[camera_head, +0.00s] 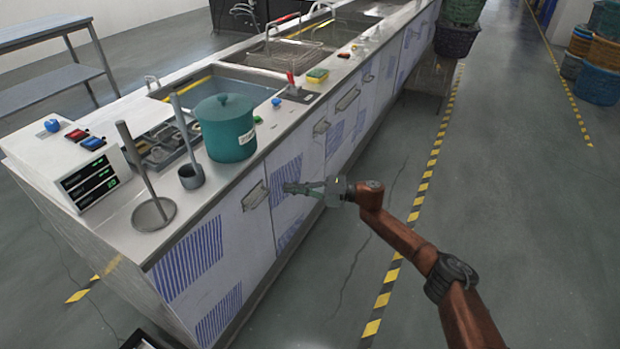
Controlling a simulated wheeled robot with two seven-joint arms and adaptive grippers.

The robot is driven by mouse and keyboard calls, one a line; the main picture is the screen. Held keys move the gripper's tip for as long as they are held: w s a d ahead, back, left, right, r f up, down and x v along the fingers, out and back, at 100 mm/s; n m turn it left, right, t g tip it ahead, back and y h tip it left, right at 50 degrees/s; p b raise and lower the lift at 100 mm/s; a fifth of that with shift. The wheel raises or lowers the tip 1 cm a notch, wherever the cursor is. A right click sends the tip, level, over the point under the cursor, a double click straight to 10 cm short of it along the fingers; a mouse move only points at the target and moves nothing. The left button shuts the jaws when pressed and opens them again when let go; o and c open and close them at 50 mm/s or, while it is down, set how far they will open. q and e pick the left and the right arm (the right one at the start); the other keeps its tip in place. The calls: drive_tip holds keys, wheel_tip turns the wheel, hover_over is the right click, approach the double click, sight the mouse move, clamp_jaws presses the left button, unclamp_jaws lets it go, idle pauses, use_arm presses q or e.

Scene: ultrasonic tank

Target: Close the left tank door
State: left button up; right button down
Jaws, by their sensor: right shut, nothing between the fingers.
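The long counter's front has several blue-striped cabinet doors with metal handles. The leftmost door (228,251) has its handle (254,196) near its upper right corner, and it looks flush with the front. A second door (298,188) is beside it, partly behind my gripper. The left tank (235,88) is an open basin sunk in the counter, with a flat white panel (118,116) at its left. I cannot tell which part is the left tank door. My right gripper (288,188) is shut and empty, pointing left before the second door, right of the leftmost handle. My left gripper is out of view.
The floor right of the counter is clear up to a yellow-black line (420,195).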

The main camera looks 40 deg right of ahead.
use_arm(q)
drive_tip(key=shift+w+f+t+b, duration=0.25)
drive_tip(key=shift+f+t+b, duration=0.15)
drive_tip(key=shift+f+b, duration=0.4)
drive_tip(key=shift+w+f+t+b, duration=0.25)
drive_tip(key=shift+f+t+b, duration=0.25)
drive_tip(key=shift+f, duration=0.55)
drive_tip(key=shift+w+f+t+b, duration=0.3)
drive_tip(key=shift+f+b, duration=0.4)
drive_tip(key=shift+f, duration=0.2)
use_arm(e)
drive_tip(key=s+d, duration=0.1)
drive_tip(key=d, duration=0.9)
drive_tip(key=shift+d, duration=0.35)
drive_tip(key=shift+r, duration=0.1)
